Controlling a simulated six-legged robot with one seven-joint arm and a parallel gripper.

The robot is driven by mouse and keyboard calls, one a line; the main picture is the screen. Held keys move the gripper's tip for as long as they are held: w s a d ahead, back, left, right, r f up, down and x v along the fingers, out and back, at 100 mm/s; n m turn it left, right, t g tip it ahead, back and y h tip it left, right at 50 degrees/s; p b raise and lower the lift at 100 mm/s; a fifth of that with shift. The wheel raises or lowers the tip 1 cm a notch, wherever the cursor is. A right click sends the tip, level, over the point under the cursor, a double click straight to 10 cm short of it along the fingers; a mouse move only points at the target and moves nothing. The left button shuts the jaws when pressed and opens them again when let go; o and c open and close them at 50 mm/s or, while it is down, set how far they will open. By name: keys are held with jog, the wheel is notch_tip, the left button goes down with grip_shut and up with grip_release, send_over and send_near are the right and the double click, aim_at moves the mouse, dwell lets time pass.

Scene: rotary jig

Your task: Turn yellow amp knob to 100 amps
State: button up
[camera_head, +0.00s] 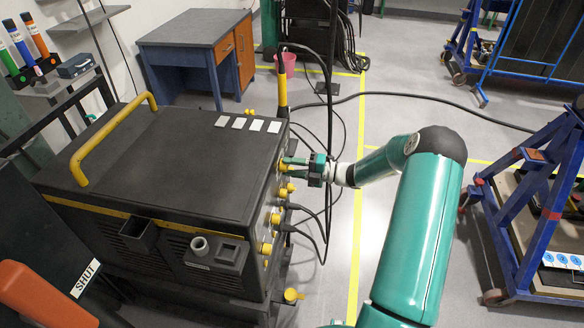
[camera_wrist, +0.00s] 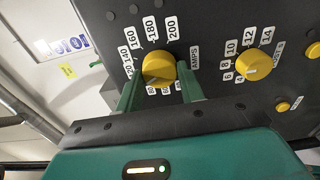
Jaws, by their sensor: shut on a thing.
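The yellow amp knob (camera_wrist: 158,66) is on the dark front panel of the welder, in the middle of the wrist view. White number labels curve around it, with 120 to 200 legible and "AMPS" at its right; the lower labels are partly hidden. My gripper (camera_wrist: 158,78) has its two green fingers on either side of this knob, shut on it. I cannot tell which number the knob points to. In the head view my gripper (camera_head: 291,162) reaches the panel's upper part from the right, and its fingers partly hide the knobs there.
A second yellow knob (camera_wrist: 253,66) with smaller numbers sits right of the amp knob. The welder (camera_head: 160,160) has cables plugged in below my gripper. A blue desk (camera_head: 195,28) stands behind. Blue wheeled frames (camera_head: 540,190) stand at right, with open floor between.

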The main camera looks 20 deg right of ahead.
dwell(0.5)
jog(key=o, duration=1)
jog(key=v, duration=1.4)
jog(key=shift+w+f, duration=0.1)
jog(key=shift+w, duration=0.05)
